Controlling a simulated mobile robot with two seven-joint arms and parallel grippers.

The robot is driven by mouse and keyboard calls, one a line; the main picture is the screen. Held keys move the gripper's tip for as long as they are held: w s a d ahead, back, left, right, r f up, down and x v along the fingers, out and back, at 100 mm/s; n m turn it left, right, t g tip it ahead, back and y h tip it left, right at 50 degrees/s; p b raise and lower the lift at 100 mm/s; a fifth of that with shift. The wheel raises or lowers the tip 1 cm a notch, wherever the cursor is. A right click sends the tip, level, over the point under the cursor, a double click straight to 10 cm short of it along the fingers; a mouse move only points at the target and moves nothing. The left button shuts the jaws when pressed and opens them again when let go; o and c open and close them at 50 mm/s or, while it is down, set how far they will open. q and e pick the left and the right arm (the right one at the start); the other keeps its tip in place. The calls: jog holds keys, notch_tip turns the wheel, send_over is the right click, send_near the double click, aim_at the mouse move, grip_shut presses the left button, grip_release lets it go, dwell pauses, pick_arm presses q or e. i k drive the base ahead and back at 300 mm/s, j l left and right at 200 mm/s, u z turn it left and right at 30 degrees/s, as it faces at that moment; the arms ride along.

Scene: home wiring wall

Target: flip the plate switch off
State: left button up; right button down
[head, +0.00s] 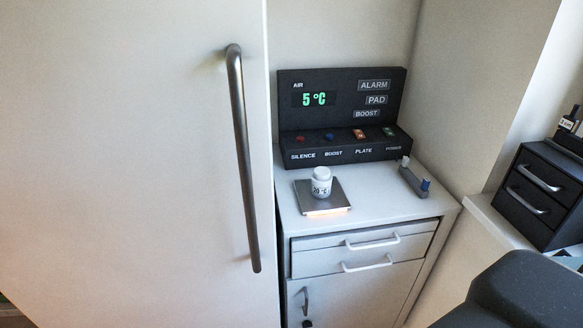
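The plate switch (359,134) is a small orange-red rocker above the word PLATE on the black control panel (340,148). It looks lit; its exact tilt is too small to tell. The metal plate (335,203) lies on the white cabinet top in front of the panel, with an orange glow along its front edge. A white jar (321,182) with a small temperature readout stands on the plate. Neither of my grippers is in view.
The panel's display (316,99) reads AIR 5 °C. A red silence control (300,138), a blue boost control (329,137) and a green power switch (389,132) flank the plate switch. A tall white door (140,160) stands left. A small grey holder (413,181) sits right.

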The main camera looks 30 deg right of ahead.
aim_at(360, 135)
jog(key=z, duration=1.25)
jog(key=k+l+u, duration=0.1)
jog(key=u, duration=0.35)
jog(key=l, duration=0.1)
